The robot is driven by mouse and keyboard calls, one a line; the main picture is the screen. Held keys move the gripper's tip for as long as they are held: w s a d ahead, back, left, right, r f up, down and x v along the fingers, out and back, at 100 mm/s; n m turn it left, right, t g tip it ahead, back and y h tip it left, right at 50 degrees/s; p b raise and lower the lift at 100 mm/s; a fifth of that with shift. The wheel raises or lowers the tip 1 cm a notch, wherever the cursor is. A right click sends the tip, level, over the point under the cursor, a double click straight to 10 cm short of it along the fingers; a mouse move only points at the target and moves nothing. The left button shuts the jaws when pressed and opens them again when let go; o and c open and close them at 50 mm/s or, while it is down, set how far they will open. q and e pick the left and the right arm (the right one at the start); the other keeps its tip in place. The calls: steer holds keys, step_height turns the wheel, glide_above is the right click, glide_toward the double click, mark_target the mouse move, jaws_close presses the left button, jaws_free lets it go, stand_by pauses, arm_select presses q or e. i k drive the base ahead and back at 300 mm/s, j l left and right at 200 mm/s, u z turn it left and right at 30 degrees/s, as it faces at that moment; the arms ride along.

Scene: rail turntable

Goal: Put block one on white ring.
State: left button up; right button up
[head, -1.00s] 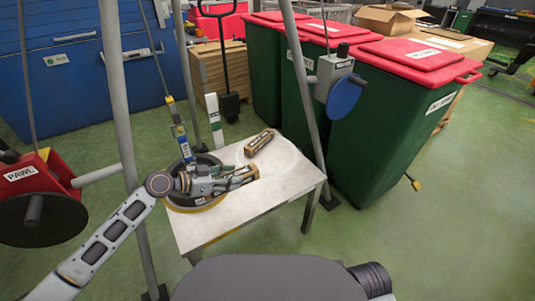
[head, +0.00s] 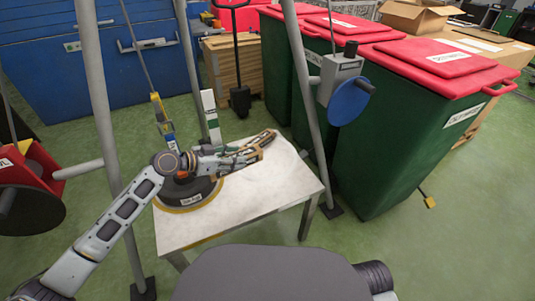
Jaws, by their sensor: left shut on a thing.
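My left gripper (head: 256,149) reaches in over the white-topped table from the left. It is shut on a brown block (head: 265,139) with dark markings, near the table's back edge. The fingers cover much of the block, and I cannot read any number on it. I cannot tell whether the block touches the tabletop. I cannot clearly make out the white ring against the pale tabletop. My right gripper is not in view.
A dark turntable (head: 190,201) with a yellow rim sits at the table's left side, partly under my left arm. The white table (head: 265,190) is clear at the front and right. Grey poles (head: 310,120) stand close on both sides. Green bins (head: 400,140) stand behind right.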

mark_target(271, 166)
steer(key=i+l+u, duration=0.1)
steer(key=l, duration=0.25)
steer(key=i+l+u, duration=0.1)
steer(key=l, duration=0.3)
steer(key=i+l+u, duration=0.1)
steer(key=l, duration=0.3)
steer(key=i+l+u, duration=0.1)
steer(key=l, duration=0.3)
steer(key=i, duration=0.1)
